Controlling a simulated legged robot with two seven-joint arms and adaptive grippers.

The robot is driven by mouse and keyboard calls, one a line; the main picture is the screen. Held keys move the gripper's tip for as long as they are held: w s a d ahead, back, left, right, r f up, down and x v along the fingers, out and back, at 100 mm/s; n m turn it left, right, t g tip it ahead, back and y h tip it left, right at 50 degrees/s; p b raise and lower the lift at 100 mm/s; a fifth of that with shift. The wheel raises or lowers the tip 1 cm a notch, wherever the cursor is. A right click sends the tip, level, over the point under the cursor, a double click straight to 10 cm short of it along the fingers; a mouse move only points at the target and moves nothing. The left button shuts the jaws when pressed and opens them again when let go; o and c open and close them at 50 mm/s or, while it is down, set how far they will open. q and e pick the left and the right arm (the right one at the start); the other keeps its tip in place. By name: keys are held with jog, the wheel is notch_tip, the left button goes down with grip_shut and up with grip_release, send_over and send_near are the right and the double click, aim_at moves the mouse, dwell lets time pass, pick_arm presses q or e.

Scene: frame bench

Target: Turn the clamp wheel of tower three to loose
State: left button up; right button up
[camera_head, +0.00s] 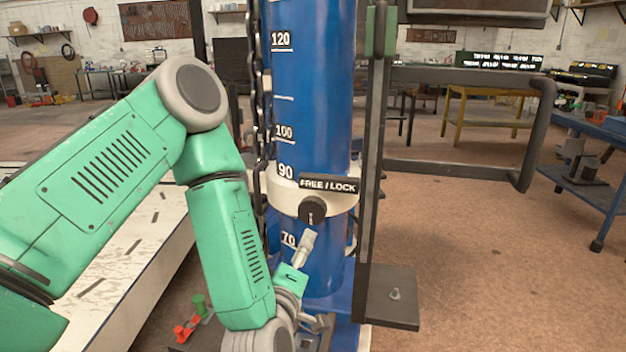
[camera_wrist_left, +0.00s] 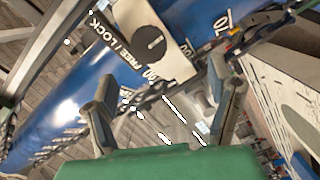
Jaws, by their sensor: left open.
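The clamp wheel is a dark round knob (camera_head: 312,209) on a white collar (camera_head: 283,195) around a blue column (camera_head: 310,100). A black FREE / LOCK label (camera_head: 328,185) sits just above it. In the left wrist view the knob (camera_wrist_left: 150,42) carries a pale pointer line, and the collar and label look tilted. No tower number is readable. My left gripper (camera_head: 315,285) is just below the knob, apart from it, partly hidden by its own wrist. In the left wrist view the left gripper (camera_wrist_left: 160,78) has its fingers spread, with nothing between them. My right gripper is out of view.
A dark upright post (camera_head: 374,150) with a bent tube handle (camera_head: 535,130) stands right of the column. A chain (camera_head: 257,100) hangs on its left. A pale bench (camera_head: 150,245) lies at left; small red and green parts (camera_head: 190,322) are low down. Floor at right is open.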

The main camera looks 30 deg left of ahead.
aim_at(311, 215)
pick_arm(q)
jog(key=w+a+m, duration=0.1)
jog(key=w, duration=0.3)
jog(key=w+a+r+m+p, duration=0.1)
jog(key=w+a, duration=0.1)
jog(key=w, duration=0.2)
jog(key=w+a+m, duration=0.2)
jog(key=w, duration=0.2)
jog(key=shift+w+r+t+p, duration=0.25)
jog(key=shift+r+t+p, duration=0.05)
jog(key=shift+t+p, duration=0.1)
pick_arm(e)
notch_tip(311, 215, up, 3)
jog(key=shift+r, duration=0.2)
pick_arm(q)
jog(key=shift+c, duration=0.3)
